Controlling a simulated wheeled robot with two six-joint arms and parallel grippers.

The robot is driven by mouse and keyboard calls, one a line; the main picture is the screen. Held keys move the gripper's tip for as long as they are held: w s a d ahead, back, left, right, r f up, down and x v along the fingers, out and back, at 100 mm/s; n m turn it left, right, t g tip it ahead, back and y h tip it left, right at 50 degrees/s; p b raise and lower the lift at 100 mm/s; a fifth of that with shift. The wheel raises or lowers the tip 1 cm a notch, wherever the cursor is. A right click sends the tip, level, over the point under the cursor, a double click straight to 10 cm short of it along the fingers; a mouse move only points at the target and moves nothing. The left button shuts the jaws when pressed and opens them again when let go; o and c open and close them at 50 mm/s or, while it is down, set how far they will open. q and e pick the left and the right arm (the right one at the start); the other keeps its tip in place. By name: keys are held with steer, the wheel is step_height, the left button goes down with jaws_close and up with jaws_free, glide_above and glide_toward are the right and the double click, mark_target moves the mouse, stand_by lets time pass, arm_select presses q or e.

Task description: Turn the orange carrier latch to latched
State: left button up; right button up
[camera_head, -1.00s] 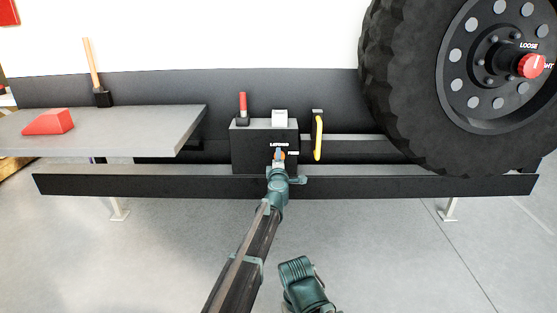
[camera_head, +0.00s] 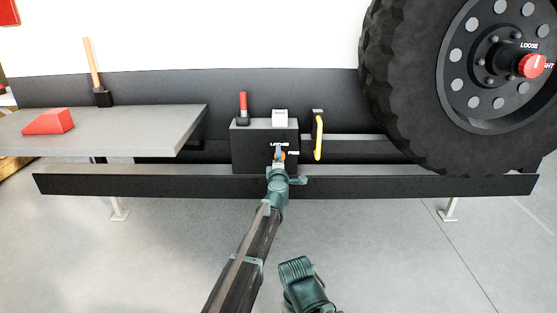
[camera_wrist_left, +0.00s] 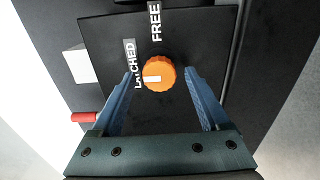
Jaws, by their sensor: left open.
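The orange carrier latch (camera_wrist_left: 159,74) is a round knob on the front of a dark box (camera_head: 251,150). In the left wrist view its white mark points left, towards the lower end of the LATCHED label (camera_wrist_left: 130,65) and away from the FREE label (camera_wrist_left: 155,25). My left gripper (camera_wrist_left: 161,77) is open, with its blue fingers on either side of the knob and a small gap showing on each side. In the head view the left gripper (camera_head: 279,156) hides most of the knob.
A red-handled lever (camera_head: 243,105) and a white block (camera_head: 280,117) are on top of the box. A yellow handle (camera_head: 318,138) is to its right. A dark rail (camera_head: 400,187) runs below. A grey shelf (camera_head: 130,122) holds a red wedge (camera_head: 48,121). A large wheel (camera_head: 410,95) stands at right.

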arm_select(q)
steer(key=s, duration=1.3)
steer(key=shift+s, duration=0.25)
